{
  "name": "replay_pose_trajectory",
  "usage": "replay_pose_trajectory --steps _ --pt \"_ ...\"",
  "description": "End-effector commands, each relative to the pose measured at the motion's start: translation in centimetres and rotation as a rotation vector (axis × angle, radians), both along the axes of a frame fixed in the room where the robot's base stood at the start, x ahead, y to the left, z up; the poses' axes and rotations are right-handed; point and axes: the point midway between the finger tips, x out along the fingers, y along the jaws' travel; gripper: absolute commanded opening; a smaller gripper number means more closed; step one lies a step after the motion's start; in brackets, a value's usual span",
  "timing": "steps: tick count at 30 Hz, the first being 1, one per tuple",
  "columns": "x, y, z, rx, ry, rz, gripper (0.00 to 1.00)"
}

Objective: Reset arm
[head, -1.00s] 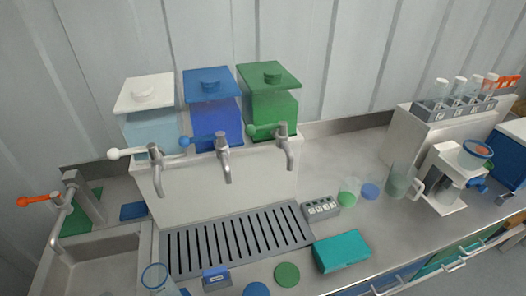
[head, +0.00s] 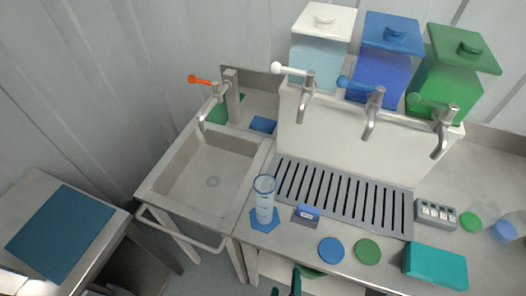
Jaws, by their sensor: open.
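The rest of my arm is out of view.
A clear cylinder (head: 265,200) stands on a blue hexagonal base near the counter's front edge. Behind are a drip grate (head: 340,195), a sink (head: 208,175) and three tapped vessels. A teal box (head: 435,267) sits right. A side table (head: 90,205) stands left, across a floor gap.

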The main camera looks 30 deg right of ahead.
Motion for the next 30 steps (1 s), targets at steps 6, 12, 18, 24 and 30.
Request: replay_pose_trajectory --steps 6,12,18,24,30 --pt "1.1 6.2 2.9 0.149 -0.273 0.065 0.70" --pt "0.4 11.0 6.6 0.357 -0.497 0.125 0.70" --pt "-1.1 14.3 10.1 0.577 -0.651 0.174 0.70" --pt "-2.0 15.5 12.0 0.696 -0.716 0.195 0.70" --pt "-2.0 15.6 12.2 0.711 -0.725 0.195 0.70"
